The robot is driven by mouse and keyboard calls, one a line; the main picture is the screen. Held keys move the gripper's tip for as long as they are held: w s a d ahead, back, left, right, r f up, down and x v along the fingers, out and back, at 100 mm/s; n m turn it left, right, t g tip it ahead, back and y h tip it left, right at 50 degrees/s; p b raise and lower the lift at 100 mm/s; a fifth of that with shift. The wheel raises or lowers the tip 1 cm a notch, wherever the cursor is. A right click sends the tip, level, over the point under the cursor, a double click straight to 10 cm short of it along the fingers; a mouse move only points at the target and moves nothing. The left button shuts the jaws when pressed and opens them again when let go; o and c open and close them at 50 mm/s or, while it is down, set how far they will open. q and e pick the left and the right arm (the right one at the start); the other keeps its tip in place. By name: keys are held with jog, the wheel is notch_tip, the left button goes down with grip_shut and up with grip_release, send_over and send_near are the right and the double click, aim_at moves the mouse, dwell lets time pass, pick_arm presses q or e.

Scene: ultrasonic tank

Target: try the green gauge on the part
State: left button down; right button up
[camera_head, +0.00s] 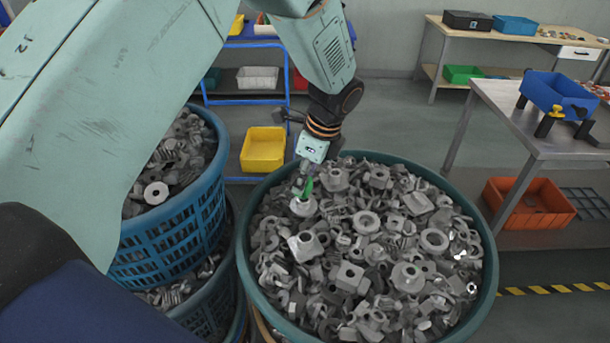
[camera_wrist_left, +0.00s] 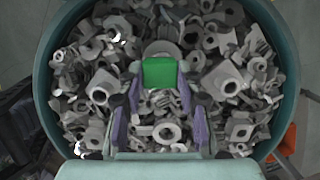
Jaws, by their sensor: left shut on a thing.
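The green gauge (camera_head: 308,186) is held in my left gripper (camera_head: 304,174) over the left back of a large round bin (camera_head: 492,262) full of grey metal parts. In the left wrist view the gauge (camera_wrist_left: 159,73) shows as a green block between the two fingertips. Right under it in the head view is a pale grey round flanged part (camera_head: 303,208); a round grey part (camera_wrist_left: 161,47) also shows just beyond the gauge in the wrist view. I cannot tell whether gauge and part touch or whether the gauge is in a hole. My right gripper is not in view.
Stacked blue baskets (camera_head: 185,235) of metal parts stand close on the left. A yellow bin (camera_head: 263,149) is behind. A steel table (camera_head: 540,120) with a blue bin (camera_head: 558,95) stands at right, an orange crate (camera_head: 528,203) below it.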

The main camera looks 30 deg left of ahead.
aim_at(307, 208)
pick_arm(q)
jog(key=shift+f, duration=0.1)
jog(key=shift+w+f, duration=0.25)
jog(key=shift+w, duration=0.05)
jog(key=shift+s+f, duration=0.1)
jog(key=shift+s, duration=0.15)
jog(key=shift+w+f, duration=0.2)
jog(key=shift+f, duration=0.1)
jog(key=shift+s+f, duration=0.1)
jog(key=shift+s, duration=0.05)
jog(key=shift+f+b, duration=0.3)
jog(key=shift+b, duration=0.05)
jog(key=shift+s+f, duration=0.15)
jog(key=shift+f, duration=0.05)
dwell(1.3)
jog(key=shift+r, duration=0.1)
